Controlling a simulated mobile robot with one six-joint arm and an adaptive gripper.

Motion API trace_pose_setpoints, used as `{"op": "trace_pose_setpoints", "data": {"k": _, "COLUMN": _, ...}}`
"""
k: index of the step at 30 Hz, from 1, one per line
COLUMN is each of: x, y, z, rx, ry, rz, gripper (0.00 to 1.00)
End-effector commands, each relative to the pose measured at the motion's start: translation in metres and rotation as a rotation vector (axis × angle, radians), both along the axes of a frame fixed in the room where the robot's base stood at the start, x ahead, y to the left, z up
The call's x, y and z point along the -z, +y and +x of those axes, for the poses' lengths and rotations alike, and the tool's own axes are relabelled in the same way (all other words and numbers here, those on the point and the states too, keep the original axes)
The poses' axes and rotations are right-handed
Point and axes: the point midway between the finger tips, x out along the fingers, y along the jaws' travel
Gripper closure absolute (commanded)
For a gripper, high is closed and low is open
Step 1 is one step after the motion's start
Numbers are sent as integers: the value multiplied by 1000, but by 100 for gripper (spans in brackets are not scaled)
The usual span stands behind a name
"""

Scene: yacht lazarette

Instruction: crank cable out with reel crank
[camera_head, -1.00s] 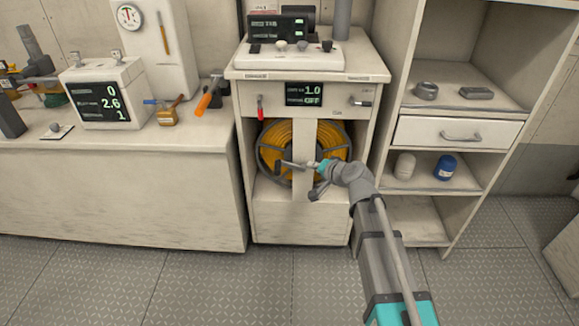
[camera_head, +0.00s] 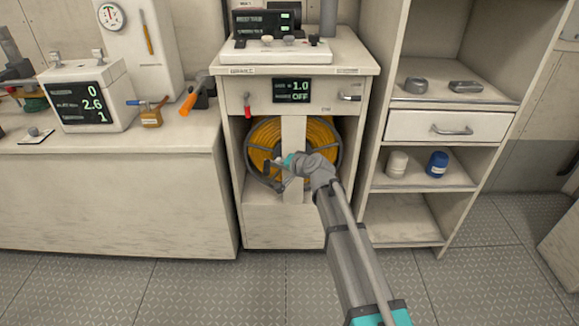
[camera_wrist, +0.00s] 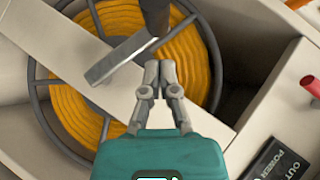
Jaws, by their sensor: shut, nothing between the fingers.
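The reel (camera_head: 258,140) is wound with orange-yellow cable inside the open bay of the cabinet, behind a pale upright bar (camera_head: 293,137). In the wrist view the reel's cable (camera_wrist: 72,98) and dark spokes fill much of the picture. The crank shows there as a flat grey arm (camera_wrist: 115,62) with a dark round handle (camera_wrist: 155,14). My gripper (camera_wrist: 160,68) is shut and empty, its fingertips just beside the crank arm and below the handle in the picture. Whether they touch it is unclear. In the head view my gripper (camera_head: 284,167) is in front of the bar, partly hidden by my wrist.
The cabinet's front has a red lever (camera_head: 247,107), a display (camera_head: 292,90) reading 1.0 and OFF, and a grey handle (camera_head: 350,97). Open shelves (camera_head: 400,178) stand close on the right, a workbench (camera_head: 110,190) on the left. The floor in front is clear.

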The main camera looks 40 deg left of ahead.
Motion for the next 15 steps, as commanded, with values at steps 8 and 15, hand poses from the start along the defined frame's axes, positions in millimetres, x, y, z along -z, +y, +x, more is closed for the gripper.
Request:
{"op": "trace_pose_setpoints", "data": {"k": 8, "x": 16, "y": 13, "z": -14, "rx": 0, "ry": -1, "rz": 0, "gripper": 100}}
{"op": "trace_pose_setpoints", "data": {"k": 15, "x": 17, "y": 16, "z": -16, "rx": 1, "ry": 0, "rz": 0, "gripper": 100}}
